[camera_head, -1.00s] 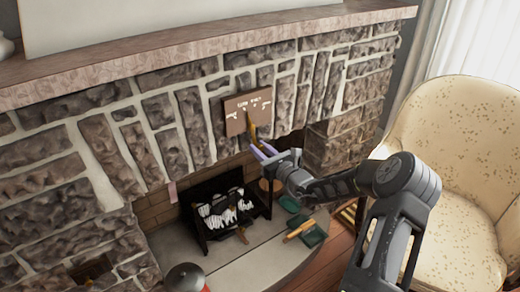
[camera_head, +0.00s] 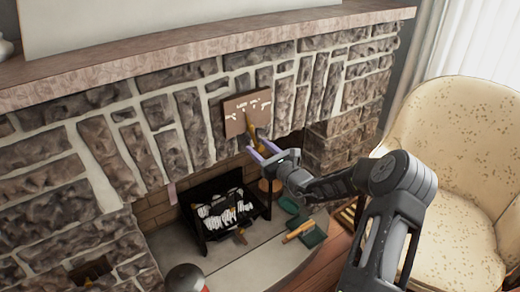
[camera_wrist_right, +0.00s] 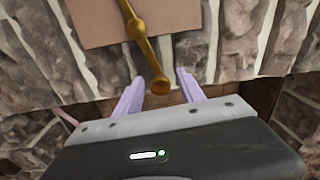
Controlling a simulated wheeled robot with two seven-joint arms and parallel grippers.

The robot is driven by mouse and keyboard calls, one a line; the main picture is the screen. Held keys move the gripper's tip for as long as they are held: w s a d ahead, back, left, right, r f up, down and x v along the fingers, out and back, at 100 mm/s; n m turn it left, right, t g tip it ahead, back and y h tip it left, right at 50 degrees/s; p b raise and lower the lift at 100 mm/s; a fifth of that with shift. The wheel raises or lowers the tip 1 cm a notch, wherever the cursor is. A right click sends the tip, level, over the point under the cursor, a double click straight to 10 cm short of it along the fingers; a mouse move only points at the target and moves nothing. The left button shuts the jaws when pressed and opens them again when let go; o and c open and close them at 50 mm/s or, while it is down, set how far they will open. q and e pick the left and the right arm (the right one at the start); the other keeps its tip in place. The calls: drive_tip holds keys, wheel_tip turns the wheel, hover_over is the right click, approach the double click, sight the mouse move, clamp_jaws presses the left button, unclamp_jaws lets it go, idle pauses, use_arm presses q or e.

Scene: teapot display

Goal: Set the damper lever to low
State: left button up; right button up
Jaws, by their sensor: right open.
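The damper lever (camera_head: 251,128) is a brass-coloured bar on a brown plate (camera_head: 238,108) with white markings, fixed to the stone fireplace front. The markings are too small to read. My right gripper (camera_head: 257,147) is open at the lever's lower end. In the wrist view its two lilac fingers (camera_wrist_right: 160,88) stand on either side of the knob, with gaps visible. My left gripper is not in view.
The stone mantel (camera_head: 200,62) runs above the plate. Below, a black grate (camera_head: 226,214) with pale logs stands on the hearth (camera_head: 262,250). Green items (camera_head: 312,236) lie to its right. A cream armchair (camera_head: 465,150) stands at the right.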

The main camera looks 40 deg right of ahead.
drive_tip(key=s, duration=0.7)
drive_tip(key=shift+s, duration=0.4)
idle(0.3)
